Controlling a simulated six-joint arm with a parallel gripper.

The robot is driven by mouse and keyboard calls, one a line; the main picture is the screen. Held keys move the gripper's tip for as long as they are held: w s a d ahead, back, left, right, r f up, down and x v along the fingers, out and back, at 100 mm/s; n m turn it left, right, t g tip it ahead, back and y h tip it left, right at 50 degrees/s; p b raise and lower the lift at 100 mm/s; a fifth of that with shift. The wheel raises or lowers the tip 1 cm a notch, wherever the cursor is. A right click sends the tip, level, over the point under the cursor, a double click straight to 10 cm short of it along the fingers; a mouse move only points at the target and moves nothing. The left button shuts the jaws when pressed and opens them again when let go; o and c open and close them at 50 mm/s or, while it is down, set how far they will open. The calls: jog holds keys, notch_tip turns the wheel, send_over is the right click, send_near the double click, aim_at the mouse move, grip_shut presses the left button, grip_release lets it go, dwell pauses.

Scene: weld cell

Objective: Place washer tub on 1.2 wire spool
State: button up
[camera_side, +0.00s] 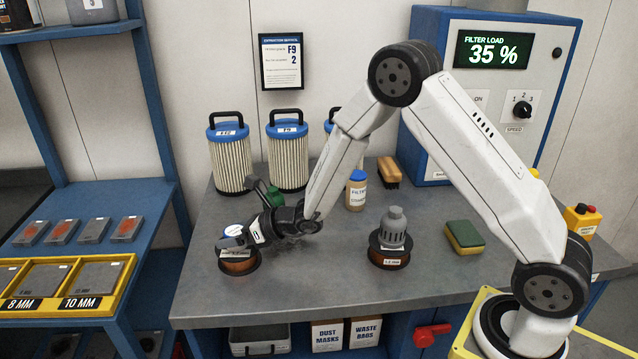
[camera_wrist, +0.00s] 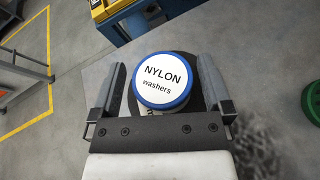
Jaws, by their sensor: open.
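The washer tub (camera_wrist: 165,80) has a white lid reading "NYLON washers" and a blue rim. In the side view the tub (camera_side: 233,231) appears to sit on the left wire spool (camera_side: 238,266), partly hidden by my gripper. That spool's label is not readable. My gripper (camera_side: 245,234) is open at the tub; in the wrist view its two fingers (camera_wrist: 165,74) stand on either side of it with gaps showing. Another copper wire spool (camera_side: 389,259), whose label seems to read 1.2, stands mid-bench with a grey ribbed part (camera_side: 393,226) on top.
Pleated filters (camera_side: 229,160) stand along the back. A capped bottle (camera_side: 356,190), a brush (camera_side: 389,172) and a sponge (camera_side: 464,238) are on the bench (camera_side: 330,290). A green item (camera_side: 276,196) is behind my gripper. The front middle is mostly clear.

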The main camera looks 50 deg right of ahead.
jog(key=shift+r, duration=0.2)
jog(key=v, duration=1.2)
dwell(0.5)
jog(key=s+a+f+n+g, duration=0.2)
jog(key=s+a+n+g, duration=0.3)
jog(key=s+n+g, duration=0.5)
jog(key=s+d+n+h, duration=0.3)
jog(key=d+n, duration=0.1)
jog(key=n, duration=0.7)
jog(key=s+d+n+t+h, duration=0.1)
jog(key=s+d+n+h, duration=0.3)
jog(key=n, duration=0.6)
jog(key=shift+r+n, duration=0.35)
jog(key=shift+n, duration=0.05)
